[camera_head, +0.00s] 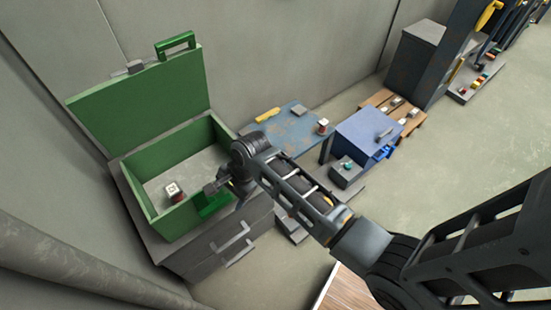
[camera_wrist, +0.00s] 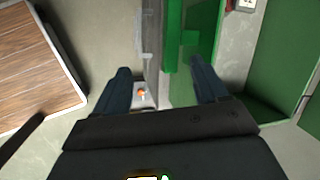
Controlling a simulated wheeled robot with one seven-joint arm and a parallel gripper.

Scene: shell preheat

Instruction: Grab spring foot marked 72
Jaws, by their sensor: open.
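A small block with a white marked top and a reddish side (camera_head: 173,191) sits inside the open green box (camera_head: 150,208). Its mark is too small to read. The block also shows at the top edge of the wrist view (camera_wrist: 245,4). My gripper (camera_head: 213,189) is open and empty, above the front wall of the green box, to the right of the block. In the wrist view, the fingers of my gripper (camera_wrist: 160,75) stand apart, with the green wall beyond them. A similar red and white block (camera_head: 323,126) stands on the blue table, its mark also unreadable.
The box's green lid (camera_head: 140,100) stands raised at the back. The box rests on a grey drawer cabinet (camera_head: 215,250). A blue table (camera_head: 285,128), a blue case (camera_head: 365,130) and a wooden pallet (camera_head: 400,112) with several small blocks stand to the right. The box floor around the block looks clear.

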